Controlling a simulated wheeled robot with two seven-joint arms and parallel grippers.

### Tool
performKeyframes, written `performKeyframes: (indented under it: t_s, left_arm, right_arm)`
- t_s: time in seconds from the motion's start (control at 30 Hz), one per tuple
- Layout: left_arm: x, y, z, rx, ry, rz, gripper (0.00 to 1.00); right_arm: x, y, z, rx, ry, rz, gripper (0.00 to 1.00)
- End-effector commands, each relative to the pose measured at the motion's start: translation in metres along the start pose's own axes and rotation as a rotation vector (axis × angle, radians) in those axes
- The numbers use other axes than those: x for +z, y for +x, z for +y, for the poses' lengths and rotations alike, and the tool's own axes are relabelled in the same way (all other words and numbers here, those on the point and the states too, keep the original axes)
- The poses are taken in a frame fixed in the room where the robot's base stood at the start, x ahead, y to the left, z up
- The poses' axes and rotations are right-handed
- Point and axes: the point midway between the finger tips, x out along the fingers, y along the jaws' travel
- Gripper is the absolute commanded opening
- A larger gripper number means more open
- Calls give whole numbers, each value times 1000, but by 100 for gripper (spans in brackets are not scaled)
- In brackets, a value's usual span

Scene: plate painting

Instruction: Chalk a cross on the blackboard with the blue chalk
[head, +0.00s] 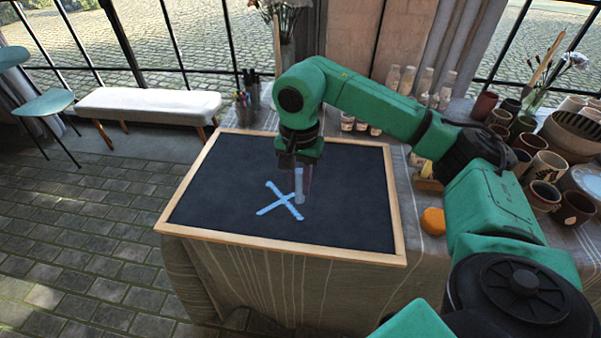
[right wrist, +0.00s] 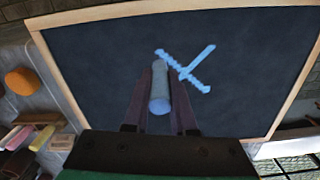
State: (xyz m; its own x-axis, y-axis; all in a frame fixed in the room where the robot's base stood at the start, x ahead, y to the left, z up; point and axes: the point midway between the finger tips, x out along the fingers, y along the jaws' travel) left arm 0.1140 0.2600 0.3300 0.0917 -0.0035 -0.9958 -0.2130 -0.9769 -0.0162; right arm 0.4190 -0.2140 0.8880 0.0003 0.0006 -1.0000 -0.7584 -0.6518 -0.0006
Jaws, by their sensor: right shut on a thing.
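The blackboard (head: 350,225), dark with a light wooden frame, lies on a cloth-covered table. A light-blue cross (head: 283,203) of two crossing strokes is on its middle; it also shows in the right wrist view (right wrist: 200,86). My right gripper (head: 302,178) is over the board, shut on the blue chalk (right wrist: 159,97), which points down. In the head view the chalk's lower end overlaps the right side of the cross. I cannot tell whether its tip touches the board. In the right wrist view the chalk and fingers hide part of the board. My left gripper is not in view.
An orange lump (head: 432,221) lies right of the board. Pink and yellow chalks (right wrist: 43,137) lie near it by a wooden holder. Pots (head: 547,166) and bottles (head: 407,80) crowd the table's right and back. A cup of pencils (head: 243,108) stands behind the board.

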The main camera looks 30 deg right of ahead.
Motion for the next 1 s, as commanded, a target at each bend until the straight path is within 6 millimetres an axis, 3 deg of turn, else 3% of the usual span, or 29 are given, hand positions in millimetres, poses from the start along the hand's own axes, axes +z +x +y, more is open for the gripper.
performKeyframes:
  t_s: [0.3, 1.0]
  left_arm:
    - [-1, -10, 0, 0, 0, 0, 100]
    - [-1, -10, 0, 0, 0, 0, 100]
  right_arm:
    - [4, -13, -1, -1, 2, 0, 0]
    - [4, -13, -1, 0, 3, 0, 0]
